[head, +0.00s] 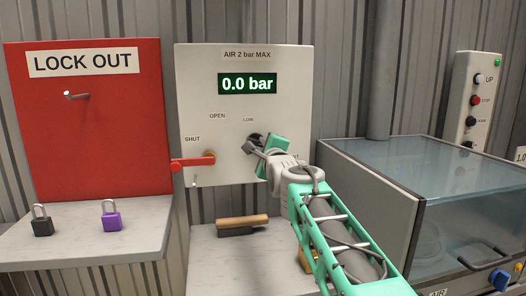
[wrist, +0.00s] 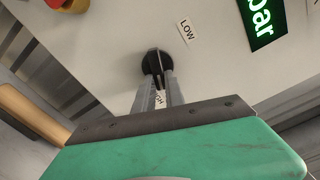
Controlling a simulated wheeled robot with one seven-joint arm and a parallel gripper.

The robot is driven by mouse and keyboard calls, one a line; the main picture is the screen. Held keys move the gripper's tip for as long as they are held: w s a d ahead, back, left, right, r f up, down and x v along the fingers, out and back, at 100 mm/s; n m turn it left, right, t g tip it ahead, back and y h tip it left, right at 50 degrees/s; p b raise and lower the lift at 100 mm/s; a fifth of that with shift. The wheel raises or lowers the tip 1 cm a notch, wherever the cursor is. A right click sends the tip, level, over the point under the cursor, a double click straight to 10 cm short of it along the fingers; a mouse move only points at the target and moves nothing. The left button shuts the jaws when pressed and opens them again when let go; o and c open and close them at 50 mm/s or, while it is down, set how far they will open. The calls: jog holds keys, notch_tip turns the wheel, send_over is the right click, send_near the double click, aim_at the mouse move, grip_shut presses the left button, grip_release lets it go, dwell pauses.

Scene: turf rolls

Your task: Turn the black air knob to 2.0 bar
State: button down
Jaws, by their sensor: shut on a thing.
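The black air knob (wrist: 153,63) is on the pale panel (head: 202,85), at the end of my gripper's fingers in the wrist view. My gripper (head: 253,145) is shut on the knob, and in the wrist view its fingers (wrist: 157,82) lie on either side of the knob's grip. A "LOW" label (wrist: 186,29) is beside the knob; another label between the fingers is partly hidden. The green display (head: 248,84) reads 0.0 bar, under a sign saying "AIR 2 bar MAX". In the head view my gripper hides most of the knob.
A red lever (head: 193,162) sits left of the knob, near the "SHUT" label. A red "LOCK OUT" board (head: 90,130) stands at left, with a black padlock (head: 42,221) and purple padlock (head: 111,215) on the shelf below. A wooden-handled tool (head: 242,222) lies beneath the panel. A glass-topped tank (head: 440,170) is at right.

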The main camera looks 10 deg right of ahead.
jog(key=shift+f+m+b, duration=0.15)
jog(key=shift+m+b, duration=0.2)
jog(key=shift+m, duration=0.65)
jog(key=c, duration=1.4)
grip_release()
jog(key=s, duration=0.7)
jog(key=shift+s, duration=0.35)
